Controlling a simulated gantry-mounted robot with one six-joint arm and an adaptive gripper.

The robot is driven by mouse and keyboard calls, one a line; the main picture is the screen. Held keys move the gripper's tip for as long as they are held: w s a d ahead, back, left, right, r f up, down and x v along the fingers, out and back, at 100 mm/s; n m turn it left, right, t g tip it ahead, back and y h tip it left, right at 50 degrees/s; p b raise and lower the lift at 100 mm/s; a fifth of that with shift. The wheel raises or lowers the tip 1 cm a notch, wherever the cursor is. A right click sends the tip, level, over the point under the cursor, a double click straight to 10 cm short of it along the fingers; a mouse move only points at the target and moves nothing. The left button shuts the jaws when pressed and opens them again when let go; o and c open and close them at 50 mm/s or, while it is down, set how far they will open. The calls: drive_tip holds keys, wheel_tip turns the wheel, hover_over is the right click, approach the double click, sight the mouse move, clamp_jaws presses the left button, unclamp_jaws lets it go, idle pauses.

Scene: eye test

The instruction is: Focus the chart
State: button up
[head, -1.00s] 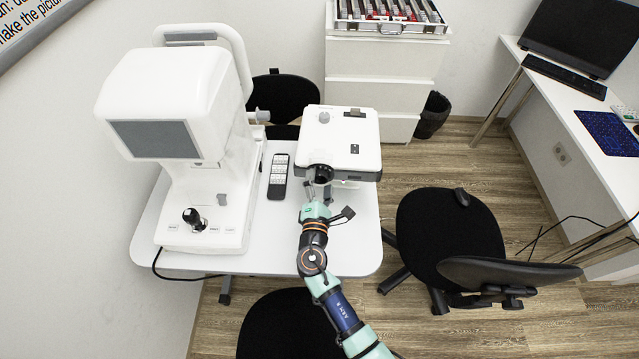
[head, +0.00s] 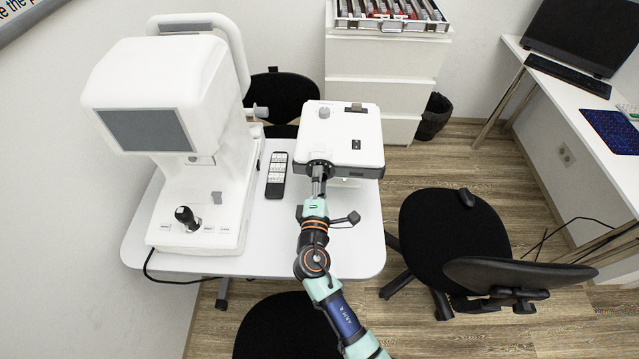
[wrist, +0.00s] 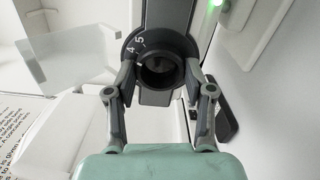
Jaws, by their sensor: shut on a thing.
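The white projector (head: 345,138) stands on the right part of the white table, with a dark lens ring (head: 320,163) at its front. In the wrist view the lens ring (wrist: 150,47) is dark, with the white numbers 4 and 5 on its rim. My gripper (head: 318,178) is at the front of the projector. In the wrist view my gripper (wrist: 161,72) has one finger on each side of the ring and is shut on it. A corner of a white panel with dark text (head: 17,8), seemingly the chart, shows at the upper left; most of it is out of view.
A large white eye instrument (head: 165,100) with a joystick stands left on the table (head: 270,235). A dark remote (head: 276,176) lies between it and the projector. Black chairs (head: 450,225) stand right of and in front of the table. Drawers (head: 380,65) stand behind.

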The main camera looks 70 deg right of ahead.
drive_tip(key=o, duration=1.2)
drive_tip(key=shift+c, duration=0.2)
drive_tip(key=v, duration=1.2)
